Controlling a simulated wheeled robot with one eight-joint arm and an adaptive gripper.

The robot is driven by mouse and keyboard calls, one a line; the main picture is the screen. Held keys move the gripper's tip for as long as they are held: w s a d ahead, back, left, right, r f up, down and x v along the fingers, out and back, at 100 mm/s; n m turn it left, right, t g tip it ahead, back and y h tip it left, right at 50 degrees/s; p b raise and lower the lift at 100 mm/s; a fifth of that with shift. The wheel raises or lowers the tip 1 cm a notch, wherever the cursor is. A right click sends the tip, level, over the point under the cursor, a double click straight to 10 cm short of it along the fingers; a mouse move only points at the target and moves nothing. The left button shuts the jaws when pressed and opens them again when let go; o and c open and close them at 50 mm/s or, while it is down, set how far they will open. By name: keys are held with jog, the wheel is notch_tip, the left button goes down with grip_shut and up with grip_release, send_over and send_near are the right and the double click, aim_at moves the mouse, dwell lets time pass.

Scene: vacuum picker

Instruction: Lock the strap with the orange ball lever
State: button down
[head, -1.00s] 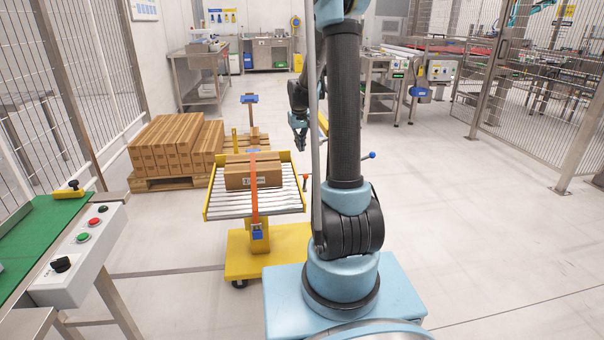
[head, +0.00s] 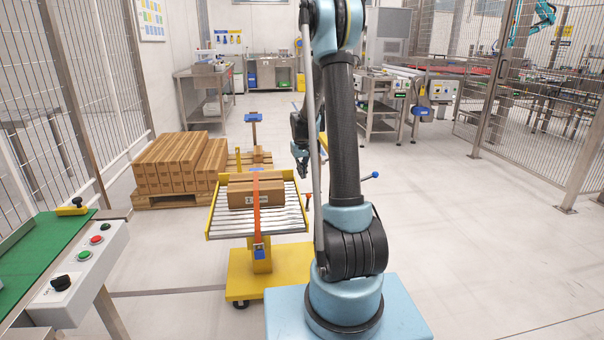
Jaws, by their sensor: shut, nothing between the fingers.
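An orange strap (head: 257,226) runs over a cardboard box (head: 243,196) on a roller table (head: 223,225) with yellow sides. The strap hangs down the front to a blue fitting (head: 259,252). A small lever with an orange-red ball (head: 308,196) stands at the table's right side, partly beside my arm. My gripper (head: 303,174) is shut and empty, pointing down a little above this lever and apart from it. My arm's column hides the area just right of the lever.
A blue ball lever (head: 374,175) sticks out right of my arm. A pallet of stacked cartons (head: 170,165) stands behind left. A green conveyor (head: 40,250) with a button box is at front left. The floor at right is clear.

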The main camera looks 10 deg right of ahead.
aim_at(307, 202)
jog(key=f, duration=0.4)
jog(key=w+f, duration=0.1)
jog(key=f, duration=0.1)
jog(key=shift+d+f, duration=0.1)
jog(key=shift+d, duration=0.05)
jog(key=shift+s+d+f, duration=0.15)
jog(key=shift+s+f, duration=0.25)
jog(key=shift+s, duration=0.2)
jog(key=shift+s+d+f, duration=0.1)
jog(key=shift+s+f, duration=0.25)
jog(key=shift+s, duration=0.25)
jog(key=shift+s+d+f, duration=0.15)
jog(key=shift+s+f, duration=0.1)
jog(key=shift+s, duration=0.3)
jog(key=shift+s+a, duration=0.1)
jog(key=shift+a, duration=0.1)
